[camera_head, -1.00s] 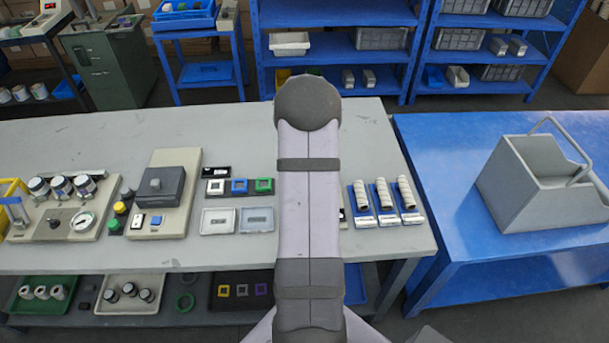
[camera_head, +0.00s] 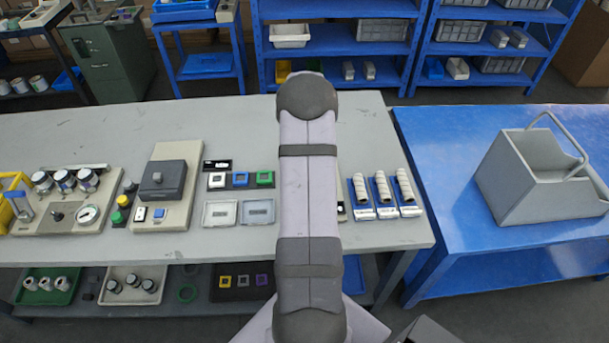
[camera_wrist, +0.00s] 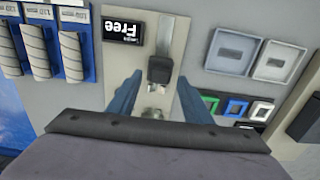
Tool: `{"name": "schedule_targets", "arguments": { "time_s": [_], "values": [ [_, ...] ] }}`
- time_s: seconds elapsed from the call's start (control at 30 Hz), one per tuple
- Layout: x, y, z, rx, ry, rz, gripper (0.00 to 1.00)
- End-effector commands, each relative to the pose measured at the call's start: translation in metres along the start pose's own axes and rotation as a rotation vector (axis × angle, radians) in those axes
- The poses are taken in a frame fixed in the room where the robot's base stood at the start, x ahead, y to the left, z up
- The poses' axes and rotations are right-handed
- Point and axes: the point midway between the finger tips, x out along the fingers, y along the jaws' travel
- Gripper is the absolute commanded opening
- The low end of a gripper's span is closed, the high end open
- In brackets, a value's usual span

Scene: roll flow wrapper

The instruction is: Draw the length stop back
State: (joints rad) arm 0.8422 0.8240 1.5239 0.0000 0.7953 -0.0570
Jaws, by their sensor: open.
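In the wrist view a beige base plate (camera_wrist: 187,22) carries a dark block (camera_wrist: 160,69), which looks like the length stop. Bright metal parts (camera_wrist: 152,113) show on the plate nearer my wrist. A black display (camera_wrist: 123,29) beside the block reads "Free", upside down in this view. My gripper (camera_wrist: 159,80) is open, with its two blue fingers apart on either side of the block and metal parts. Whether the fingers touch anything cannot be told. In the head view my arm hides the gripper and nearly all of this plate.
White rolls on blue stands (camera_wrist: 71,56) are left of the plate in the wrist view. Shallow trays (camera_wrist: 232,52) and colored square frames (camera_wrist: 236,107) are to its right. In the head view a grey carrier (camera_head: 535,175) stands on the blue table (camera_head: 440,150) at right.

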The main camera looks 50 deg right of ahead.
Motion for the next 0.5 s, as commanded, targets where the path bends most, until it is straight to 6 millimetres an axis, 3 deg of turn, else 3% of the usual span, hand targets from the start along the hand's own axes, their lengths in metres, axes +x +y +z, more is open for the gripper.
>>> {"name": "schedule_targets", "arguments": {
  "time_s": [0.2, 0.5],
  "values": [
    [0.015, 0.000, 0.000, 0.000, 0.001, 0.000, 0.45],
    [0.018, 0.000, -0.001, 0.000, 0.002, 0.000, 0.45]
  ]
}}
